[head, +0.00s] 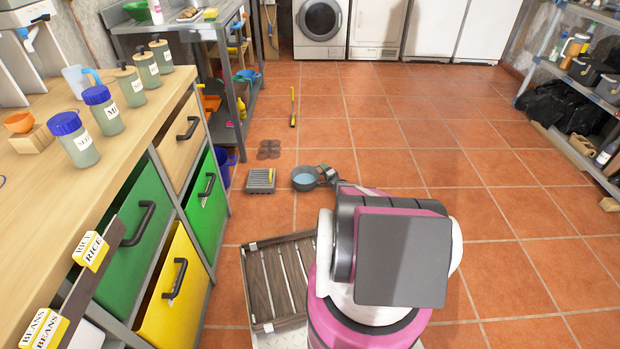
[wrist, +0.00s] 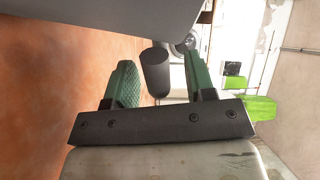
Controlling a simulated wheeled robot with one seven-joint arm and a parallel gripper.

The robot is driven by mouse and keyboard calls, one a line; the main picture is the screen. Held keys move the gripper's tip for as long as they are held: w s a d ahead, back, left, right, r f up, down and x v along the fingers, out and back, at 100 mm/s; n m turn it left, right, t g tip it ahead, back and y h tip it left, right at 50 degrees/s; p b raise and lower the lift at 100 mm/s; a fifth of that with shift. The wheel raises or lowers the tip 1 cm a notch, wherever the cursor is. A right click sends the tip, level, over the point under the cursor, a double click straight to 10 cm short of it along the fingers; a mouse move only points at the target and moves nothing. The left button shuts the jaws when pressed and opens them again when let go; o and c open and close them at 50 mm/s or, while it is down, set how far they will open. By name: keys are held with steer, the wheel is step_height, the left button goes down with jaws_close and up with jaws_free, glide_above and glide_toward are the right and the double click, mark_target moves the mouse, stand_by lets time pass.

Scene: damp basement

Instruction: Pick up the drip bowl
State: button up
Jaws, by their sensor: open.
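The drip bowl (head: 304,179) is a round grey bowl with pale blue liquid in it. It stands upright on the tiled floor, in the middle of the head view. My gripper (head: 327,174) is low, close to the bowl's right side. In the wrist view, my gripper's (wrist: 158,72) two green fingers are apart. A dark cylinder (wrist: 155,70) shows between them, like a handle; I cannot tell whether the fingers touch it. A large grey surface across the top of the wrist view looks like the bowl (wrist: 130,18).
A grey slotted tray (head: 261,181) lies left of the bowl, with brown pads (head: 269,149) behind it. A slatted wooden crate (head: 272,283) lies in front. A drawer counter (head: 150,150) lines the left, shelves (head: 570,100) the right. The right-hand floor is clear.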

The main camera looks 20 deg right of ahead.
steer(key=shift+a, duration=0.1)
jaws_close()
steer(key=shift+r, duration=0.1)
